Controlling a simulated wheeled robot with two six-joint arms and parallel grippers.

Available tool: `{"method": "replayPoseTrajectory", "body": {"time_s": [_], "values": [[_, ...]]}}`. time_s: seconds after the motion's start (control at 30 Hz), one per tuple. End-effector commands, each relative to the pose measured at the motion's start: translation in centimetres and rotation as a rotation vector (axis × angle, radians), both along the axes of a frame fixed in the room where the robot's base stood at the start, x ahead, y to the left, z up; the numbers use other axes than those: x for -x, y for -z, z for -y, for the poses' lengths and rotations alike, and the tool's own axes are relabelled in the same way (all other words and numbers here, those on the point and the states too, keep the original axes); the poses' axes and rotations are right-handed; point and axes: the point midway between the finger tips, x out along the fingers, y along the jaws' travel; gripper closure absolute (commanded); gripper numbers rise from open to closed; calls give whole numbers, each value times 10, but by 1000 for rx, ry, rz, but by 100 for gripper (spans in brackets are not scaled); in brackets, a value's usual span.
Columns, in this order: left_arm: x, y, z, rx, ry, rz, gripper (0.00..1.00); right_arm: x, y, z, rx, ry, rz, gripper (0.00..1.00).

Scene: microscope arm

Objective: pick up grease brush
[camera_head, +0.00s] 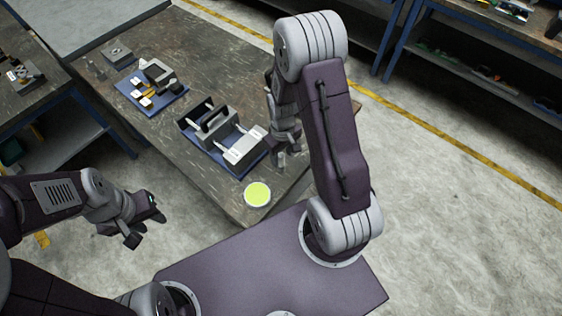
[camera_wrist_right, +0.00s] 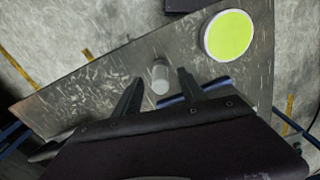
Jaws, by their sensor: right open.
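A pale grey cylinder (camera_wrist_right: 160,77), possibly the grease brush's handle, stands on the worn table between the fingertips of my right gripper (camera_wrist_right: 159,80) in the right wrist view. The fingers are spread on either side, with gaps to it. In the head view my right gripper (camera_head: 287,140) hangs low over the table's right edge, and the small cylinder (camera_head: 281,159) shows just below it. No bristles are visible. My left gripper (camera_head: 146,222) is empty, fingers apart, left of the table. A round tin with a yellow-green top (camera_head: 258,194) stands near the table corner; it also shows in the wrist view (camera_wrist_right: 228,36).
A blue tray with grey blocks and a dark holder (camera_head: 217,138) lies just left of my right gripper. Another blue tray with small parts (camera_head: 152,90) lies farther back. The table (camera_head: 205,185) is bare toward its near left edge. Shelving stands at the upper right.

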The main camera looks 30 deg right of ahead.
Motion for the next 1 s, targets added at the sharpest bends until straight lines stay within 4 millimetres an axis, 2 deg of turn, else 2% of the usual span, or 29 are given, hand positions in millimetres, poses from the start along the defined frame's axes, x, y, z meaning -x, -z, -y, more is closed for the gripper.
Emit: {"method": "replayPoseTrajectory", "body": {"time_s": [0.2, 0.3, 0.5, 0.67, 0.7, 1.0], "values": [[0, -6, 0, 0, 0, 0, 64, -2, 37, -1, -1, 0, -6, 51], [0, -7, 0, 0, 0, 0, 64, -2, 45, -1, 0, 0, -3, 51], [0, -6, 0, 0, 0, 0, 64, -2, 45, -1, -1, 0, -1, 51], [0, -6, 0, 0, 0, 0, 64, -2, 45, -1, -1, 0, -1, 96], [0, -6, 0, 0, 0, 0, 64, -2, 45, -1, -1, 0, -1, 100], [0, -6, 0, 0, 0, 0, 64, -3, 44, -1, 0, 0, 0, 100]]}}
